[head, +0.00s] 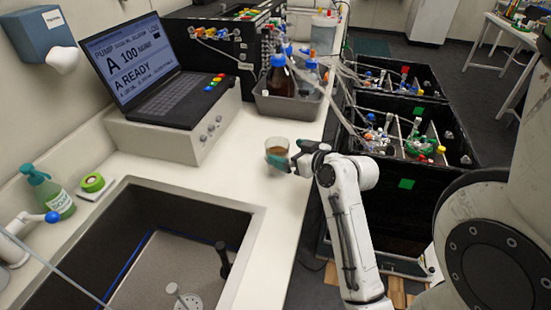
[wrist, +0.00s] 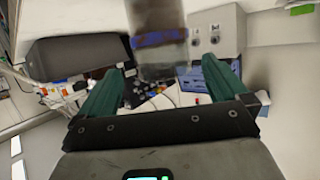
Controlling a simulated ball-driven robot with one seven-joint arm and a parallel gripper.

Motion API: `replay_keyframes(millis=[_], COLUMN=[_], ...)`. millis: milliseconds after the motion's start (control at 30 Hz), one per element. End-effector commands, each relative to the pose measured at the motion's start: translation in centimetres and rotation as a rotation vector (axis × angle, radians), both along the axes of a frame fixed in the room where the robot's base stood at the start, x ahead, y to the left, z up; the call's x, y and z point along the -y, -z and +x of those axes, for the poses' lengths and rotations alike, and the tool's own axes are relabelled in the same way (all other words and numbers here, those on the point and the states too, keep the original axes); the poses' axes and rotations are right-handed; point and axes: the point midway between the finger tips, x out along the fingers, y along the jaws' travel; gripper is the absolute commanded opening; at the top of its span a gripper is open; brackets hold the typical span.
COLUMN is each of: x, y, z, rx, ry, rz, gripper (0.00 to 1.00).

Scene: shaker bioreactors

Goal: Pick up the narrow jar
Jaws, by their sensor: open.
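A small clear jar with brown contents (head: 278,144) shows at the counter's right edge in the head view, apparently upright. My gripper (head: 287,163) is right at it, its green fingers covering the jar's lower part. In the wrist view the jar (wrist: 158,42) looks grey and see-through with a blue band, and its top runs out of the picture. It lies in line with the gap between my open fingers (wrist: 162,68), with space visible on both sides. I cannot tell how deep between the fingertips it is, or whether its base touches the counter.
A white counter (head: 245,150) has clear room left of the jar. A grey tray with bottles (head: 290,106) and a laptop on a control box (head: 170,128) stand behind. A sink (head: 130,250) lies at front left. Black bins with tubing (head: 415,140) stand to the right.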

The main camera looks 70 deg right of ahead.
Motion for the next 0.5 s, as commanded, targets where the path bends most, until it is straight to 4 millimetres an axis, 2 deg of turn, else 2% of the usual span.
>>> replay_keyframes(millis=[167, 500], x=[0.5, 2.0], y=[0.4, 2.3], z=[1.0, 4.5], rx=[0.000, -0.001], ry=[0.000, 0.000], rz=[0.001, 0.002], gripper=[1.00, 1.00])
